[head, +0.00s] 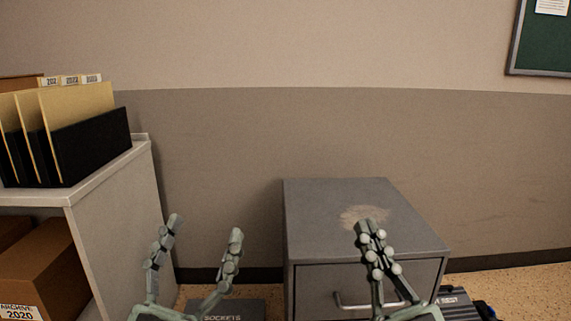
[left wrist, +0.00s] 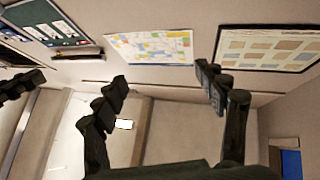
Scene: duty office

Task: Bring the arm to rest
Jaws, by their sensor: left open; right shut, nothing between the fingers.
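My left gripper (head: 205,226) is at the lower middle-left of the head view, fingers pointing up and spread apart with nothing between them. It also shows in the left wrist view (left wrist: 163,82), open against the wall and a door. My right gripper (head: 363,228) is at the lower middle-right of the head view, in front of the grey drawer cabinet (head: 310,215). Its fingers are closed together and hold nothing. The rest of both arms is out of frame.
A shelf unit (head: 115,215) with folders (head: 80,130) and an archive box (head: 45,265) stands at the left. A dark case labelled sockets (head: 240,306) lies low behind my left gripper. Another dark case (head: 460,303) lies on the floor right of the cabinet.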

